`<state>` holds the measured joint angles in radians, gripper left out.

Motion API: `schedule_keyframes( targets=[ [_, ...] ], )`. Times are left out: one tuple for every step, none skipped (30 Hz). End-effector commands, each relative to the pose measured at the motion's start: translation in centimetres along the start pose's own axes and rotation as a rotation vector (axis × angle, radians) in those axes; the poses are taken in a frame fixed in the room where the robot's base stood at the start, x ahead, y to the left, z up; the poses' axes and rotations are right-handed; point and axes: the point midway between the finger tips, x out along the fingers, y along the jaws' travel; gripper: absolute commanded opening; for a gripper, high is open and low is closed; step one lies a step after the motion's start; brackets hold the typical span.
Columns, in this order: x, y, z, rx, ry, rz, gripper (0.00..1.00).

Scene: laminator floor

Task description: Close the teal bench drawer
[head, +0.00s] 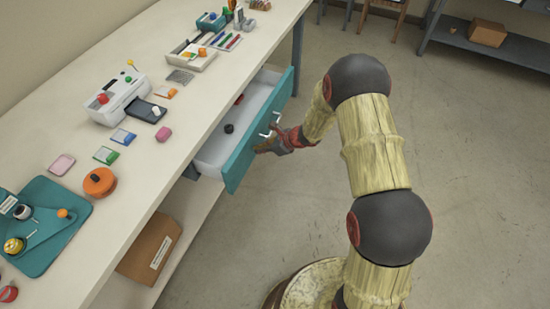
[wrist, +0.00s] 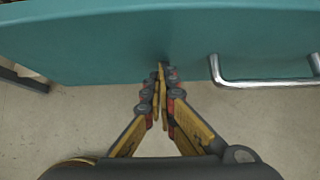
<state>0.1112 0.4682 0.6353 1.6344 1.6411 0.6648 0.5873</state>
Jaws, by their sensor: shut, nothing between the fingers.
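The teal bench drawer (head: 252,138) stands pulled out from under the long bench, with its white inside showing. A dark round item (head: 229,128) and a small red item (head: 239,100) lie in it. My gripper (head: 262,149) is at the outer face of the teal front, beside a metal handle (head: 270,128). In the wrist view the shut fingertips (wrist: 162,68) point at the teal front (wrist: 110,45) and seem to meet its lower part; exact contact is hard to tell. A handle (wrist: 262,82) is to their right. Nothing is between the fingers.
The bench top (head: 200,120) holds a white laminator (head: 118,98), an orange round item (head: 99,181), a teal mat (head: 62,215) and a tray (head: 192,55). A cardboard box (head: 150,246) sits on the shelf below. The floor (head: 480,190) at right is clear.

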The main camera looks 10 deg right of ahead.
Motion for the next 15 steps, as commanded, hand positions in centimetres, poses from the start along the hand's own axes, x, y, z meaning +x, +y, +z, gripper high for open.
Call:
schedule_keyframes(
  targets=[
    [1.2, 0.1, 1.0, -0.004, 0.000, 0.002, 0.00],
    [1.8, 0.1, 1.7, -0.005, -0.001, 0.002, 0.00],
    [2.5, 0.1, 2.4, -0.004, -0.001, 0.002, 0.00],
    [3.1, 0.1, 3.0, -0.004, -0.001, 0.003, 0.00],
    [3.6, 0.1, 3.5, -0.004, -0.001, 0.002, 0.00],
    [4.3, 0.1, 4.2, -0.003, 0.000, 0.002, 0.00],
    [4.8, 0.1, 4.8, -0.004, 0.000, 0.001, 0.00],
    [5.3, 0.1, 5.2, -0.003, -0.001, 0.001, 0.00],
    [5.9, 0.1, 5.9, -0.004, -0.001, 0.002, 0.00],
    [6.3, 0.1, 6.3, -0.003, -0.001, 0.001, 0.00],
    [6.7, 0.1, 6.7, -0.002, 0.000, 0.001, 0.00],
    [7.2, 0.1, 7.3, -0.003, 0.000, 0.000, 0.00],
    [7.6, 0.1, 7.6, -0.002, 0.000, 0.001, 0.00],
    [8.0, 0.1, 7.9, -0.001, 0.000, 0.001, 0.00],
    [8.3, 0.0, 8.3, -0.002, 0.000, 0.001, 0.00]
  ],
)
